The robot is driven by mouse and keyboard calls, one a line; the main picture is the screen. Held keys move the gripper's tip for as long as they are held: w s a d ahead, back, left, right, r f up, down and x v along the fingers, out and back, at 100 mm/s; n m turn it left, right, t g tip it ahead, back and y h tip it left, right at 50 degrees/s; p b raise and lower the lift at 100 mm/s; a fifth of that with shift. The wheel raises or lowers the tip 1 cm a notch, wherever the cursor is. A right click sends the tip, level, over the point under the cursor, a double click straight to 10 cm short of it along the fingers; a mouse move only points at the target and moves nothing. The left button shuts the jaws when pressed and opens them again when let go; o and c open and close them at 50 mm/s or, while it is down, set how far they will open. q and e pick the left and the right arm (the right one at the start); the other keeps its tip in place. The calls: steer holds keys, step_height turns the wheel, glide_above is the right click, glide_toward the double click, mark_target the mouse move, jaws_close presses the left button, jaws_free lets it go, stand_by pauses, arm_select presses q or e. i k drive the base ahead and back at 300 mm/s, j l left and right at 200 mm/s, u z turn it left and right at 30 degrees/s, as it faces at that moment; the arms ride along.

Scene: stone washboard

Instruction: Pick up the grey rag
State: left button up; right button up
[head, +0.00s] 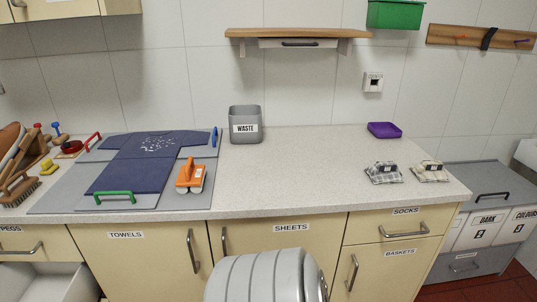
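A grey checked cloth (376,178), which looks like the grey rag, lies bunched on the right part of the worktop. A small darker piece shows on top of it; I cannot tell whether it is part of the cloth. A paler, beige-grey cloth bundle (430,175) lies just to its right, close beside it. Neither of my grippers shows in the head view. A large grey rounded part, probably mine, fills the bottom middle, well left of the cloths.
The speckled worktop (300,170) is clear in the middle. A purple tray (384,130) sits behind the cloths. A grey waste bin (245,134), an orange-handled tool (190,176) and a dark blue shirt (130,175) on a board are further left. Wooden brushes (20,190) crowd the left end.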

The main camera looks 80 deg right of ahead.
mark_target(386, 172)
steer(key=z, duration=3.6)
